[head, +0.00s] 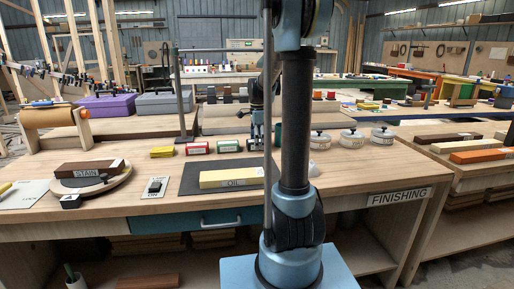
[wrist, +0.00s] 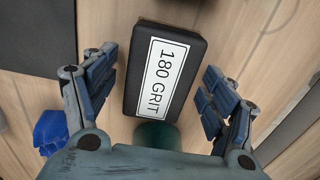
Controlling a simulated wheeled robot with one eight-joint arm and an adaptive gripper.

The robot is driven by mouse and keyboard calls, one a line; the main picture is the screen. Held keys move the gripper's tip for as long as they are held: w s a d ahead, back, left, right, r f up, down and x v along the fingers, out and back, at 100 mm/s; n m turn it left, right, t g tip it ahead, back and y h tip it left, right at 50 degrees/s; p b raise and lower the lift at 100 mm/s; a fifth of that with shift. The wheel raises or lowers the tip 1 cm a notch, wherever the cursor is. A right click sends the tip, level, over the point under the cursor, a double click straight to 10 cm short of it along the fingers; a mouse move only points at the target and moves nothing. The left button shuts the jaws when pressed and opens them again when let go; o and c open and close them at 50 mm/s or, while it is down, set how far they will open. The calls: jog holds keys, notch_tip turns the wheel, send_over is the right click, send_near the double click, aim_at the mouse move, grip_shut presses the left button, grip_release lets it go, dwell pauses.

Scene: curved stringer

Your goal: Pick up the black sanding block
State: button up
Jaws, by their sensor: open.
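The black sanding block (wrist: 152,108), a dark rectangular block with a white "180 GRIT" label, lies on the wooden bench top in the wrist view. My gripper (wrist: 160,82) is open, with one blue-padded finger on each side of the block.
A dark green round object (wrist: 155,134) stands close below the block, and a blue object (wrist: 50,132) lies left. A dark mat (wrist: 30,35) is at upper left.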

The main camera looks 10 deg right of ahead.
jog(key=c, duration=1.3)
jog(key=shift+o, duration=0.2)
notch_tip(320, 180, up, 10)
jog(key=shift+r, duration=0.1)
